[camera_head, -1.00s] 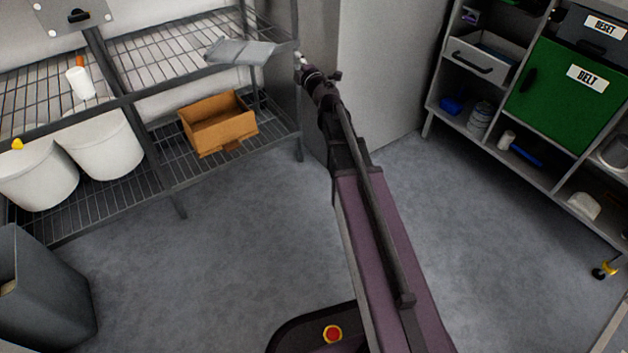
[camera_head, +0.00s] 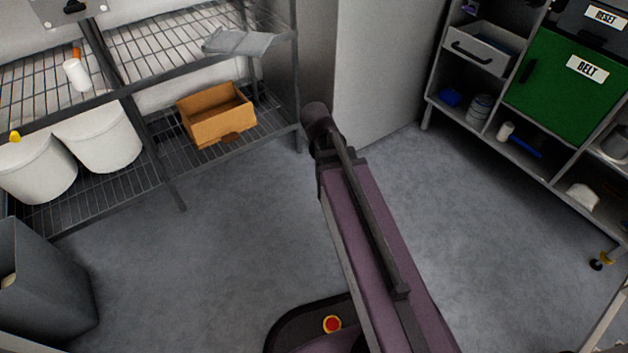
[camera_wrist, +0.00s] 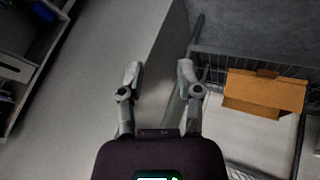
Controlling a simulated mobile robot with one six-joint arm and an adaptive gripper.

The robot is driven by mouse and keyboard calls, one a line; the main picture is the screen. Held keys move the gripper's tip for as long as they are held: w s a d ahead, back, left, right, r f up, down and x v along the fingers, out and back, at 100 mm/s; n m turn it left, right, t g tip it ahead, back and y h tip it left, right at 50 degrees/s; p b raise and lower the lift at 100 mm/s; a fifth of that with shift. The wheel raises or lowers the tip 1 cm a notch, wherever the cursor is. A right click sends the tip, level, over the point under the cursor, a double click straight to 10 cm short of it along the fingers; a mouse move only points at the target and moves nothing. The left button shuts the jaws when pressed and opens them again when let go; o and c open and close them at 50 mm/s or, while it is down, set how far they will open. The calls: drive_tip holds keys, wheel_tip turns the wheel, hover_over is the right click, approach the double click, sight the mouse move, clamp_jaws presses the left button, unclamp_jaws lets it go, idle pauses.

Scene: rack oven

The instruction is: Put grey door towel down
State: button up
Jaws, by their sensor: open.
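A grey folded cloth, which looks like the door towel (camera_head: 238,41), lies on the upper wire shelf (camera_head: 160,47) at its right end, partly over the front edge. My gripper (camera_wrist: 158,70) is open and empty in the wrist view, its two fingers well apart. In the head view the gripper is hidden behind my own arm, to the right of the shelf and apart from the towel. I cannot make out the towel in the wrist view.
A cardboard box (camera_head: 217,115) sits on the lower shelf; it also shows in the wrist view (camera_wrist: 265,92). White bins (camera_head: 104,138) stand left of it. A grey bin (camera_head: 40,290) is at front left. A cabinet with a green door (camera_head: 568,85) is at right. Open floor lies between.

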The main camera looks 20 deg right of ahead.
drive_tip(key=s+a+f+g+y, duration=0.3)
drive_tip(key=s+a, duration=0.5)
drive_tip(key=s, duration=0.4)
drive_tip(key=g+y, duration=0.1)
drive_tip(key=g, duration=0.1)
drive_tip(key=shift+s+f+m+g, duration=0.2)
drive_tip(key=shift+s+m+g, duration=0.1)
drive_tip(key=shift+s+m, duration=0.1)
drive_tip(key=shift+r, duration=0.1)
drive_tip(key=c, duration=0.5)
drive_tip(key=shift+r+p, duration=0.2)
drive_tip(key=shift+p, duration=0.1)
clamp_jaws()
wheel_tip(320, 180, up, 9)
drive_tip(key=p, duration=0.9)
drive_tip(key=shift+d, duration=0.1)
